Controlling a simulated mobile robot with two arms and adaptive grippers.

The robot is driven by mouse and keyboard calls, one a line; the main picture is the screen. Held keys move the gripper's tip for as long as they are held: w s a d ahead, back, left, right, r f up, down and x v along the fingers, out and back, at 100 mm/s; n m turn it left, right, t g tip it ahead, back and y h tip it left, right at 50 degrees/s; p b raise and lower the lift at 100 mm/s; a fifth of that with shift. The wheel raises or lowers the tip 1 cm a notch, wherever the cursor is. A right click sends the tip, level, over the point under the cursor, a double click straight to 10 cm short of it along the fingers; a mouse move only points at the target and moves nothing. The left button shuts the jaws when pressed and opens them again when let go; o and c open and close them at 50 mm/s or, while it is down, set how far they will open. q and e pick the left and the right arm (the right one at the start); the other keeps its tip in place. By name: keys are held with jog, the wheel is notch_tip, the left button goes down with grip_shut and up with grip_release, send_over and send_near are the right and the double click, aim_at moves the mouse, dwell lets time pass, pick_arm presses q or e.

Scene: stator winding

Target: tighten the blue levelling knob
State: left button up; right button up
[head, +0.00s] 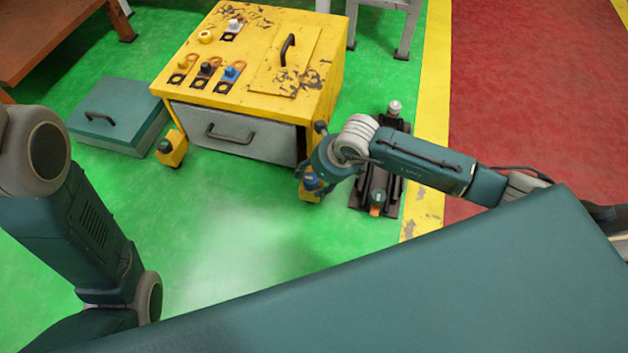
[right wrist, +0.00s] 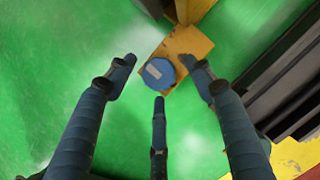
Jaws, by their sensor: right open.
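The blue levelling knob (right wrist: 158,74) shows from above in the right wrist view, with a pale mark on its top. It sits on a yellow-orange foot block (right wrist: 188,46). In the head view the knob (head: 311,181) is at the front right corner of the yellow cabinet (head: 255,110), partly covered by my right gripper. My right gripper (right wrist: 161,62) is open and empty, with two fingers spread on either side of the knob and a third below it. In the head view the right gripper (head: 318,186) is just beside the foot. My left gripper is out of view; only its arm shows.
A black floor jack (head: 388,190) stands close right of the right gripper. A teal box (head: 110,120) lies left. Coloured latches (head: 229,74) sit on the cabinet top. Green floor in front is clear.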

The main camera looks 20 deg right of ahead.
jog(key=shift+w+f, duration=0.1)
jog(key=shift+f, duration=0.05)
jog(key=c, duration=1.1)
jog(key=shift+p, duration=0.3)
